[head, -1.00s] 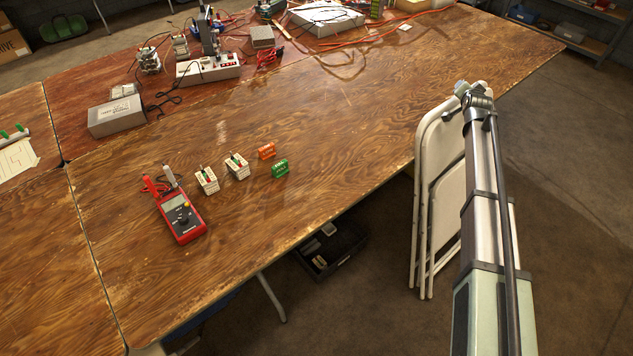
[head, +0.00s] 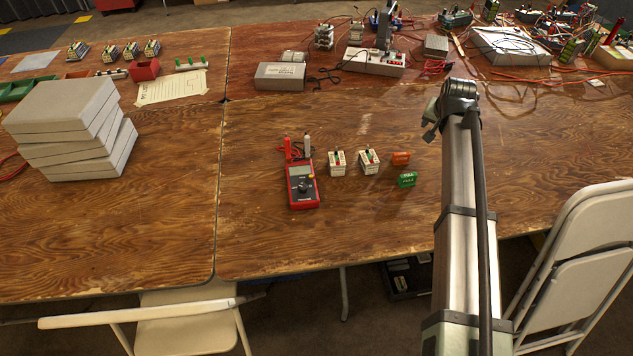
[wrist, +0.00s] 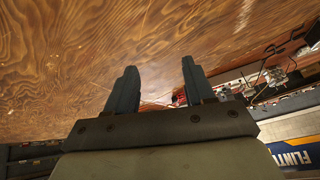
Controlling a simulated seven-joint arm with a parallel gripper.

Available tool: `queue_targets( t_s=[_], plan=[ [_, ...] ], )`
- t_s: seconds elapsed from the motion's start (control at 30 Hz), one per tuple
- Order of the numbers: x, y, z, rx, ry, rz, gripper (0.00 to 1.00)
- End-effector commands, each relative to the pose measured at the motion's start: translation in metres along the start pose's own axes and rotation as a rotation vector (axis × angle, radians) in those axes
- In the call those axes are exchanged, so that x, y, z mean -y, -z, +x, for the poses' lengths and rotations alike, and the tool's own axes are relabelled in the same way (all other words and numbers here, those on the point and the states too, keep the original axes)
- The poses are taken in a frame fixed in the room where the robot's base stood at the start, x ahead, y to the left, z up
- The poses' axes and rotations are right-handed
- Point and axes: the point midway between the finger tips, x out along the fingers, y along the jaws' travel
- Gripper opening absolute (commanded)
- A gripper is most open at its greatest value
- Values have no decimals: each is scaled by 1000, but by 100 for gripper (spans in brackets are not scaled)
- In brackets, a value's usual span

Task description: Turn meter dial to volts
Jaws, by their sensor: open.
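A red multimeter (head: 315,196) lies face up on the wooden table in the head view, left of my arm. Its dark round dial (head: 302,187) sits below the grey screen; the setting is too small to read. A red and a white probe (head: 307,145) stand at its far end. My gripper (wrist: 158,64) shows in the wrist view with its two fingers apart and nothing between them. Its fingers are not clearly visible in the head view. I cannot make out the meter in the wrist view.
Two white blocks with terminals (head: 337,163), an orange block (head: 401,158) and a green block (head: 407,180) stand right of the meter. A grey box (head: 280,76) and a power strip (head: 374,61) lie behind. Stacked grey slabs (head: 70,125) are left. Table in front of the meter is clear.

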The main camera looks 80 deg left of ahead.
Motion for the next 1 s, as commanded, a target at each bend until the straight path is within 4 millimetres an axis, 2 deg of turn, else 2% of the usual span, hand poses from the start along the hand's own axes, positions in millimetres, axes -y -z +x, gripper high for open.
queue_targets(
  t_s=[0.03, 0.2, 0.4, 0.5, 0.6, 0.73, 0.87, 1.0],
  plan=[
    [30, -15, -6, 39, 9, -44, 53],
    [111, -66, -26, 174, 25, -184, 53],
    [194, -132, -60, 329, 38, -355, 53],
    [228, -165, -80, 400, 40, -438, 53],
    [254, -193, -97, 461, 41, -509, 53],
    [277, -219, -115, 516, 40, -575, 53],
    [287, -232, -124, 545, 39, -608, 53],
    [288, -239, -121, 554, 38, -616, 53]
  ],
)
